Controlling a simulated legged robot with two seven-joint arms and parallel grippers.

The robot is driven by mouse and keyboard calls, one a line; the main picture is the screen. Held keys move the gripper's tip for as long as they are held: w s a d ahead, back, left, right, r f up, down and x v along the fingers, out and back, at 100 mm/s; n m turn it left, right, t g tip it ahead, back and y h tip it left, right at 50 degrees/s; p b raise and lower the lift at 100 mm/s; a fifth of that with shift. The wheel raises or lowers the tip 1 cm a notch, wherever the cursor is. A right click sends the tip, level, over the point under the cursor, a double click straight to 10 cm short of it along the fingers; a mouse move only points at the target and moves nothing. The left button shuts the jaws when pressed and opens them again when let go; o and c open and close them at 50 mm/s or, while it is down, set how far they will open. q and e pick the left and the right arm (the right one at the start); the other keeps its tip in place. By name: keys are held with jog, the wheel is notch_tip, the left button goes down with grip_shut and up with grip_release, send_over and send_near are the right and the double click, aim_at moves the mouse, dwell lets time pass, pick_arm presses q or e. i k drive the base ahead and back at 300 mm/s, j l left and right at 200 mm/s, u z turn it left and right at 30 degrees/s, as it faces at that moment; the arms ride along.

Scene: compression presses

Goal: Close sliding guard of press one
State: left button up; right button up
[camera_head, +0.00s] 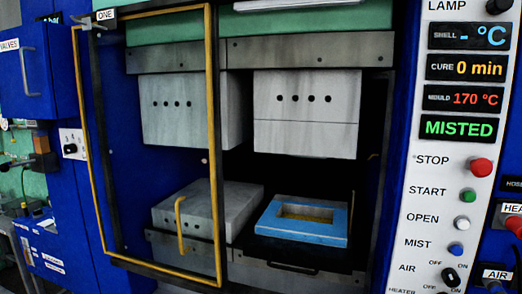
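The sliding guard (213,130) of the press labelled ONE (105,15) is a clear panel with yellow and black edging. It stands across the left part of the press opening, so the right part is uncovered. A yellow upright handle (181,226) shows within the guard's lower area. In the uncovered part, a blue-rimmed mould (275,234) sits on the lower platen below a grey upper block (306,110). Neither of my grippers is in view.
A control panel (455,150) on the right has a red STOP button (481,167) and several other buttons; its display reads MISTED (457,128). A blue VALVES cabinet (30,75) stands at the left. Nothing blocks the view of the right opening.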

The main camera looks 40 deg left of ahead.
aim_at(207, 7)
jog(key=u, duration=1.95)
